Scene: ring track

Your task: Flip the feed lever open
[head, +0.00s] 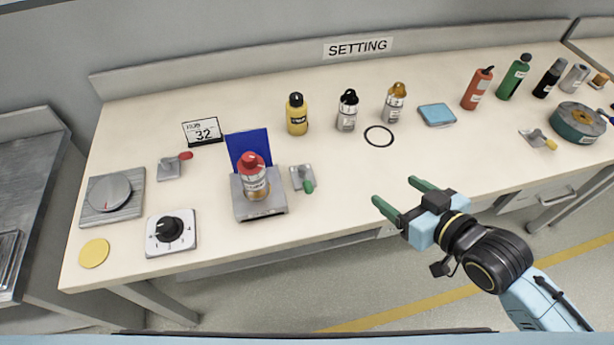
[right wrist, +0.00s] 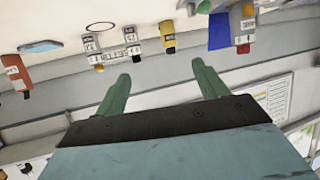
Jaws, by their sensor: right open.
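Three small levers on grey plates show on the bench in the head view. One has a red knob (head: 185,156) and stands at the left. One has a green handle (head: 308,185) and stands just right of the grey stand. One has a yellow knob (head: 550,144) and stands at the far right. No label tells me which is the feed lever. My right gripper (head: 395,190) is open and empty, right of the green-handled lever and apart from it, near the bench's front edge. Its green fingers also show in the right wrist view (right wrist: 160,70). My left gripper is not in view.
A grey stand (head: 261,208) with a blue back panel holds a red-capped bottle (head: 254,183). A black ring (head: 379,136) lies on the bench. The bench between green lever and gripper is clear.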

